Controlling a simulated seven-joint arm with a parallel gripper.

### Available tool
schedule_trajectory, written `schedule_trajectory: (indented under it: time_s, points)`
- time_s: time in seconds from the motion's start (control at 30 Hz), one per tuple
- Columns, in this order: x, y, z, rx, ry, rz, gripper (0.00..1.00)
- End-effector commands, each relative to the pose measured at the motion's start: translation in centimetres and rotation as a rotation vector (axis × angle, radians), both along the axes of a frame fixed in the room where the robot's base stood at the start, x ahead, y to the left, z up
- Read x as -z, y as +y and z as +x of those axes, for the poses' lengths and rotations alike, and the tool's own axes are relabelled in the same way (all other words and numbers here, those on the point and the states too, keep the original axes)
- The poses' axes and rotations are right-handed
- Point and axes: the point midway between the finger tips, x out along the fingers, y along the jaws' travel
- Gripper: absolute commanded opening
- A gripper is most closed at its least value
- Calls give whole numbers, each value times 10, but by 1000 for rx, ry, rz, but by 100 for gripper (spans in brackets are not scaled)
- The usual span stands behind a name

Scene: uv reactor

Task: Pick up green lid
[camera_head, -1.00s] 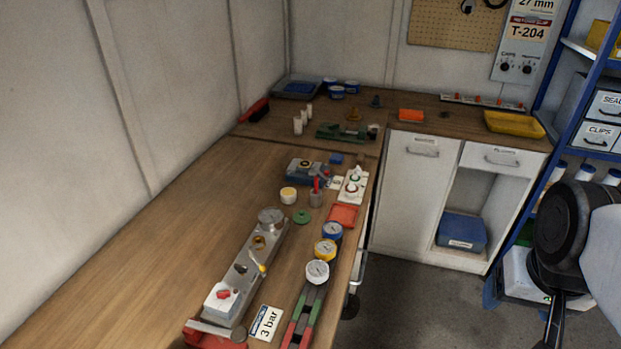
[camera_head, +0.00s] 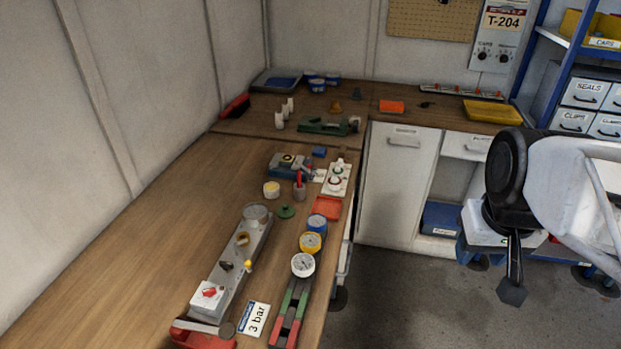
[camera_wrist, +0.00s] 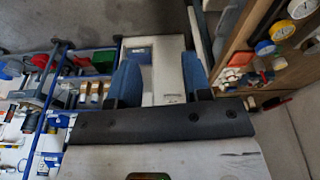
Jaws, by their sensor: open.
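The green lid (camera_head: 286,211) is a small round disc with a knob. It lies on the wooden bench in the head view, just right of the round top end of the grey metal fixture (camera_head: 240,255) and below the grey cup with a red item (camera_head: 299,190). My gripper (camera_head: 512,290) hangs over the floor to the right of the bench, well away from the lid. In the wrist view its two blue fingers (camera_wrist: 160,85) are spread apart with nothing between them. I cannot make out the lid in the wrist view.
Around the lid stand a yellow-white jar (camera_head: 271,189), blue, yellow and white gauges (camera_head: 310,242) and a red tray (camera_head: 327,208). A "3 bar" card (camera_head: 254,319) lies near the front. The left of the bench is clear. A shelf rack (camera_head: 550,60) stands right.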

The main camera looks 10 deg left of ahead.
Motion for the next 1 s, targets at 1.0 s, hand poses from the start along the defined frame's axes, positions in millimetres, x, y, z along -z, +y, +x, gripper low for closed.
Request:
schedule_trajectory:
  time_s: [1.0]
  points:
    - [45, 224, 208, -679, 123, -73, 45]
